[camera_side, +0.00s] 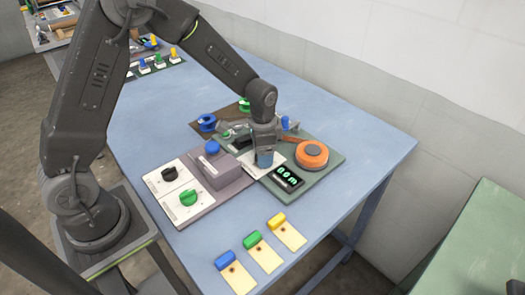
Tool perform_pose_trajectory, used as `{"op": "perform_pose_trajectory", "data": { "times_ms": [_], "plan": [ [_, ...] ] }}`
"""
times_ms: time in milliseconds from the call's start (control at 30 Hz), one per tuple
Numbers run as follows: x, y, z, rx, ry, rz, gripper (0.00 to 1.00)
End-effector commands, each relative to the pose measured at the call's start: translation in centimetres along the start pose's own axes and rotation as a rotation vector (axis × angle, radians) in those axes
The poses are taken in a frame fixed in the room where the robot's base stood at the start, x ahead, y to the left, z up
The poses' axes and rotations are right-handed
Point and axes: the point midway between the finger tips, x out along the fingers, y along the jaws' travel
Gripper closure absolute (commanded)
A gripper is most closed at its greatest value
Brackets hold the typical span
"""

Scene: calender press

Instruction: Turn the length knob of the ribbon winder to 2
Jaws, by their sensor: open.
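The ribbon winder is a green base plate (323,172) with an orange spool (311,154) at its right and a dark display (287,177) at its front. The display shows green characters that look like "00m", though they are small. My gripper (265,157) points down over a white dial plate (252,169) left of the display. A blue-grey part shows at the fingertips. I cannot tell whether it is the length knob or part of my fingers. The knob's setting is hidden, and contact is unclear.
Blue, green and yellow blocks with tags lie in front.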

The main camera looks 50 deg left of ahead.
Motion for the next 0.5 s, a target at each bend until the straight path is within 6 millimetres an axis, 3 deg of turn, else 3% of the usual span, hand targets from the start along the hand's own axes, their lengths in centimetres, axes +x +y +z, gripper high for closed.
{"op": "perform_pose_trajectory", "data": {
  "times_ms": [300,500],
  "plan": [
    [0.22,0.01,0.01,0.000,0.000,0.000,0.32],
    [0.20,0.00,0.01,0.000,0.000,0.000,0.52]
  ]
}}
